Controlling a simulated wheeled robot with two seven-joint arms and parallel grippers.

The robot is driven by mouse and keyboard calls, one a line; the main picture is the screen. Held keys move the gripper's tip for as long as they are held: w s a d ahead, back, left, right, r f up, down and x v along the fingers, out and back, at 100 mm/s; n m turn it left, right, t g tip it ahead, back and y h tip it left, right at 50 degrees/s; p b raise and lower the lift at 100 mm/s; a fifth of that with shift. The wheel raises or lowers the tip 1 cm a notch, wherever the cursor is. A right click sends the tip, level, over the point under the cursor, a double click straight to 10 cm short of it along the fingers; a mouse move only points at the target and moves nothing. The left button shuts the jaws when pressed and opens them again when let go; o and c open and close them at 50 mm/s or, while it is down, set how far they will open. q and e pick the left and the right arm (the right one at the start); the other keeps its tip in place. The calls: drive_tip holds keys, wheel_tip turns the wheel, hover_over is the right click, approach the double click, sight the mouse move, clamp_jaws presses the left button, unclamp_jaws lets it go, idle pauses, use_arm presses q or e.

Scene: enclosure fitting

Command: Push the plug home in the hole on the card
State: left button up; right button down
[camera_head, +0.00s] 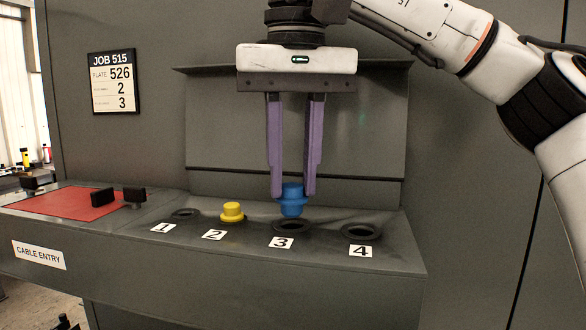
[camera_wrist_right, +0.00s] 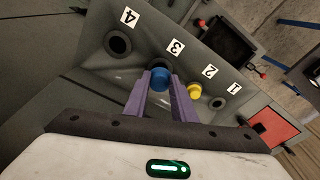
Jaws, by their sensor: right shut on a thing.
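The job card (camera_head: 113,82) on the back wall reads JOB 515, PLATE 526, then 2 and 3; its smaller print is unclear. My right gripper (camera_head: 293,194) points down, its purple fingers shut on a blue plug (camera_head: 291,203). The plug is upright, its lower end just above the dark ring of hole 3 (camera_head: 291,227), seemingly apart from it. In the right wrist view the blue plug (camera_wrist_right: 160,79) partly covers hole 3 (camera_wrist_right: 158,65). A yellow plug (camera_head: 232,210) sits at hole 2, its top standing above the ledge. My left gripper is out of view.
Hole 1 (camera_head: 185,213) and hole 4 (camera_head: 361,232) are empty, one on each side along the ledge. A red panel (camera_head: 65,203) with black knobs lies at the left. An upright panel (camera_head: 240,130) stands close behind the holes.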

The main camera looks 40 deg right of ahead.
sight(293, 187)
idle(0.3)
drive_tip(key=shift+p, duration=0.5)
idle(0.4)
drive_tip(key=shift+p, duration=0.4)
drive_tip(key=shift+f+b, duration=0.8)
drive_tip(key=shift+f, duration=0.85)
drive_tip(key=c, duration=1.4)
unclamp_jaws()
